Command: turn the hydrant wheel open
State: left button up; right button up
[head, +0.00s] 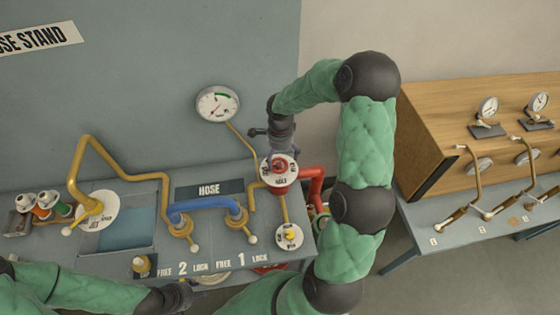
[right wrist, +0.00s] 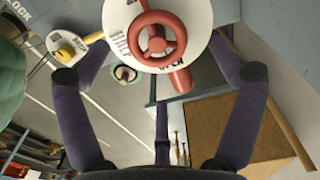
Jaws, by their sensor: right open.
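The red hydrant wheel (head: 279,166) sits on a round white labelled disc at the right end of the hose stand. In the right wrist view the wheel (right wrist: 157,40) shows face-on, with a red stem or pipe below it. My right gripper (head: 281,141) is open, directly over the wheel. In the right wrist view its two fingers stand wide apart on either side of the disc, and the right gripper (right wrist: 160,44) holds nothing. I cannot tell whether the fingertips touch the disc. My left gripper (head: 180,295) is at the stand's front edge; its jaws are unclear.
A pressure gauge (head: 217,104) is on the wall behind the wheel. A blue pipe (head: 207,203), a yellow pipe (head: 125,167) and a small white dial (head: 289,236) stand close by. A wooden cabinet (head: 480,110) with gauges is on another bench at the right.

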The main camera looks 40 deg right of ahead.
aim_at(280, 164)
jog(key=shift+f, duration=2.1)
jog(key=c, duration=1.1)
